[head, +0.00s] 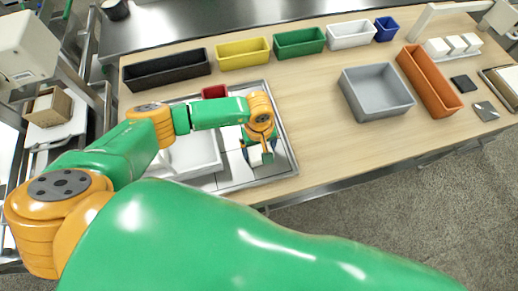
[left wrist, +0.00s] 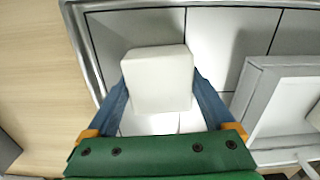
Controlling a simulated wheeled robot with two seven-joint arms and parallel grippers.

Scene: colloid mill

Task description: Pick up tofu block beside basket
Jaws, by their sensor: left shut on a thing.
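The tofu block (left wrist: 158,76) is a white cube with rounded edges, seen in the left wrist view between the two blue fingers of my left gripper (left wrist: 160,92). The fingers press on its left and right sides. In the head view my left gripper (head: 258,152) points down over the tray, right of the basket, and mostly hides the block. The white basket (head: 192,153) stands left of the gripper; its pale wall (left wrist: 262,88) shows at the right of the left wrist view, apart from the block. My right gripper is not in view.
The metal-rimmed tray (head: 285,150) holds the basket and a small red container (head: 215,91). Black (head: 166,70), yellow (head: 243,53) and green bins (head: 299,42) line the back. A grey bin (head: 376,92) and an orange bin (head: 428,82) stand right. The table between is clear.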

